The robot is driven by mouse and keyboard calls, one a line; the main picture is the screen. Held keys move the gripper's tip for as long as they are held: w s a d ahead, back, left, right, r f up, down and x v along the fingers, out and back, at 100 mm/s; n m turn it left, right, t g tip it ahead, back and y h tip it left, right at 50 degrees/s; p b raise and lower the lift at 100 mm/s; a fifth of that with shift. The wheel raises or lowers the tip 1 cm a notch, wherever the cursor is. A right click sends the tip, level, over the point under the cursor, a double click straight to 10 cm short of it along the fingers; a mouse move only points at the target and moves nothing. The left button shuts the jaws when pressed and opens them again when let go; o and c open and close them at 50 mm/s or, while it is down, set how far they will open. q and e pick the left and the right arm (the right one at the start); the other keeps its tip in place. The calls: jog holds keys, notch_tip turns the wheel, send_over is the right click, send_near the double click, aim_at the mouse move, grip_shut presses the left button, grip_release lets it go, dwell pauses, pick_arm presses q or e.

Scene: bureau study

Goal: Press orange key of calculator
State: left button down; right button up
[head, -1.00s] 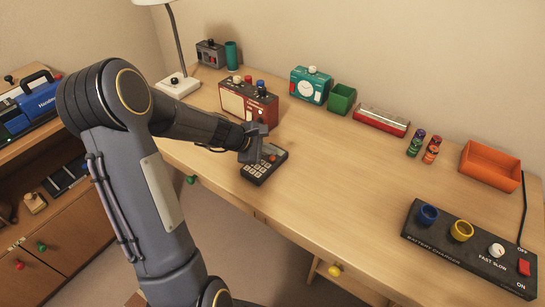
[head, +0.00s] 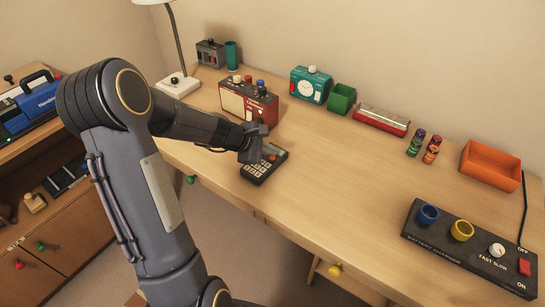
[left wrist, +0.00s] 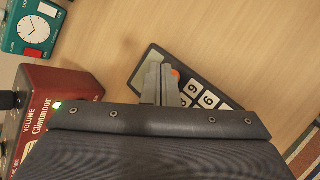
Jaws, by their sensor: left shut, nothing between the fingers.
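The dark calculator (head: 258,173) lies on the desk in front of the red radio. In the left wrist view the calculator (left wrist: 205,83) shows white number keys and part of its orange key (left wrist: 175,74), right beside my fingertips. The orange key also shows in the head view (head: 272,157). My left gripper (head: 249,157) is shut and empty, over the calculator's upper left part. In the left wrist view its fingers (left wrist: 158,78) overlap the calculator's edge and partly cover the orange key. I cannot tell whether they touch it. My right gripper is not in view.
The red radio (head: 240,103) stands close behind my left gripper. A teal clock (head: 309,85), a green bin (head: 341,98) and a red-and-white box (head: 381,120) stand along the wall. A battery charger (head: 420,241) is at the right. The desk's middle is clear.

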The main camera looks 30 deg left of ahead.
pick_arm(q)
jog(key=shift+f+b, duration=0.3)
jog(key=shift+f, duration=0.2)
dwell(0.4)
jog(key=shift+r+p, duration=0.35)
jog(key=shift+r, duration=0.25)
notch_tip(320, 180, up, 6)
jog(key=p, duration=0.5)
dwell(0.4)
